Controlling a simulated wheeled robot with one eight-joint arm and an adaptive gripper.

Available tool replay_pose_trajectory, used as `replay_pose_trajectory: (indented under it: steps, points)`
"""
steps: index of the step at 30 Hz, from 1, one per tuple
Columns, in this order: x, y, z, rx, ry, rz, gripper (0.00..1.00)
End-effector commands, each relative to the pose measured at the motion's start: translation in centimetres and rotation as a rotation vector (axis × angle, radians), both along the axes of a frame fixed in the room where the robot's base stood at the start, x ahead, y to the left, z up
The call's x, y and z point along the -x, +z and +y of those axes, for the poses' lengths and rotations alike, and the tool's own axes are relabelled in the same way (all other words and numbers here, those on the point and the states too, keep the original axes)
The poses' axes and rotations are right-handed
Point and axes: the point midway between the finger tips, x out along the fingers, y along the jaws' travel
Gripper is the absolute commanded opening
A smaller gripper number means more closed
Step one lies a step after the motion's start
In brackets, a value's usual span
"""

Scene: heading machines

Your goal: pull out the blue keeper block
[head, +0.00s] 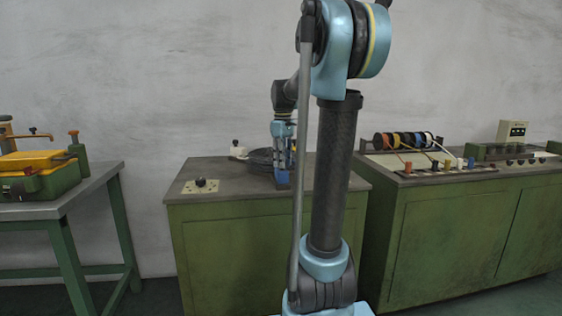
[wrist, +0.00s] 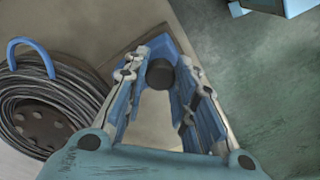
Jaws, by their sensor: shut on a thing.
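The blue keeper block (wrist: 174,38) shows at the far end of my fingers in the wrist view, with a dark round knob (wrist: 160,73) on it. My gripper (wrist: 163,62) is shut on it, one finger at each side of the knob. In the head view my gripper (head: 283,154) points down at the middle green cabinet, and the blue of the block (head: 282,177) shows below it beside the wire coil. The fingers hide part of the block, so I cannot tell how it is seated.
A dark wire coil (wrist: 50,100) with a blue hoop (wrist: 32,46) lies left of my fingers in the wrist view. The cabinet top (head: 215,170) has a knob plate (head: 201,186). A right bench (head: 440,180) holds spools. A left table (head: 50,208) holds a yellow-green machine (head: 40,170).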

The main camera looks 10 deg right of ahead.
Motion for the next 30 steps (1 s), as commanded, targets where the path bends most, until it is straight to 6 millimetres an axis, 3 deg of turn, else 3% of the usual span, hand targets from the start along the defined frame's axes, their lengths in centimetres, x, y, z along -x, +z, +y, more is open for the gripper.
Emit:
replay_pose_trajectory:
  steps: [6,7,9,10,22,30]
  points:
    - [0.4,-0.1,0.0,0.001,-0.001,0.008,0.0]
    - [0.4,-0.1,0.0,0.001,-0.001,0.008,0.27]
    - [0.4,-0.1,0.0,0.001,-0.001,0.008,0.43]
    - [0.4,-0.1,0.0,0.001,-0.001,0.008,0.46]
    - [0.2,0.3,0.0,0.0,0.0,0.006,0.46]
    - [0.2,4.0,0.0,0.0,0.0,0.006,0.46]
